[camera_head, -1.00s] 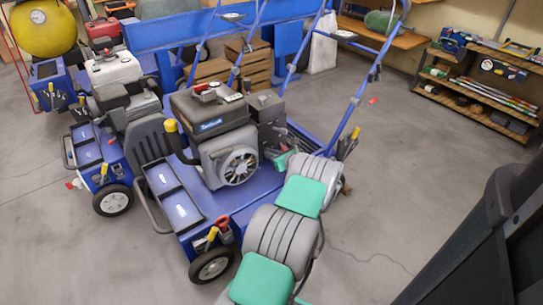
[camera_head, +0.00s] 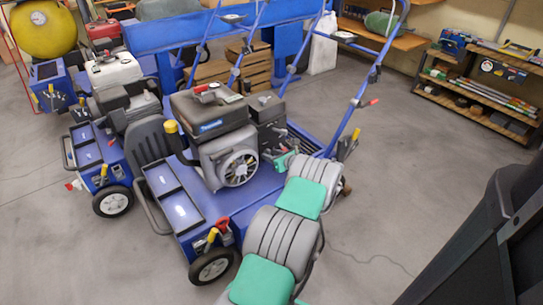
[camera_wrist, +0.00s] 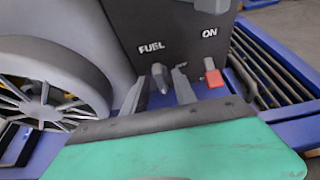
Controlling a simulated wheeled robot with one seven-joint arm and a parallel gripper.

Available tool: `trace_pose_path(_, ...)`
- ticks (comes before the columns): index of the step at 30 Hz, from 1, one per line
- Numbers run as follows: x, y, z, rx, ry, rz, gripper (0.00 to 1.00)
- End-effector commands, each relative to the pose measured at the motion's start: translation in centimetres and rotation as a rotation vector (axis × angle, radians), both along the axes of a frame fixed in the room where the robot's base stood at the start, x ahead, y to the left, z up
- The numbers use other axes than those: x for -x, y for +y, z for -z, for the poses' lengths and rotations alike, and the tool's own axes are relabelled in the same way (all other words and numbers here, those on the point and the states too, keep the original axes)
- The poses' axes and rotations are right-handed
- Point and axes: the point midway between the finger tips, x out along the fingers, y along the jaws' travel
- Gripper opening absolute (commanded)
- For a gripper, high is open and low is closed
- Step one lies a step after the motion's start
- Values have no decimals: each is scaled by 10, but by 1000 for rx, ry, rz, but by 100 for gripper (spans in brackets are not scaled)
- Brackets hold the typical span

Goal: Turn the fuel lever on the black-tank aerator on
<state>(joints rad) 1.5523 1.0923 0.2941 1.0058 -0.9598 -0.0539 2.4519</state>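The black-tank aerator (camera_head: 210,112) is the nearest machine in the head view, with a dark tank on its grey engine. In the wrist view its dark panel (camera_wrist: 180,32) carries the words FUEL and ON. A red-tipped lever (camera_wrist: 213,77) stands below ON, to the right of my gripper. My gripper (camera_wrist: 160,88) is close to the panel, below FUEL, with its two grey fingers apart. A dark grey piece shows between the fingers; I cannot tell whether they touch it.
A white-tank aerator (camera_head: 115,75) stands behind on the left, and a yellow-tank one (camera_head: 45,30) farther back. Blue handlebars (camera_head: 358,100) rise beside my gripper. A wooden shelf (camera_head: 480,90) stands at the right. The floor between is clear.

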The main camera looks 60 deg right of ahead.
Motion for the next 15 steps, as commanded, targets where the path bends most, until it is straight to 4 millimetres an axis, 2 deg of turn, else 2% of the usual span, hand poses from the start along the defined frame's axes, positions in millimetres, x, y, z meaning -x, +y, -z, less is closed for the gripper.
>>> trace_pose_path(4, 9, 4, -7, 0, 0, 1, 34)
trace_pose_path(12, 53, 26, -28, -2, -1, 3, 34)
trace_pose_path(15, 62, 31, -31, 0, 0, 1, 34)
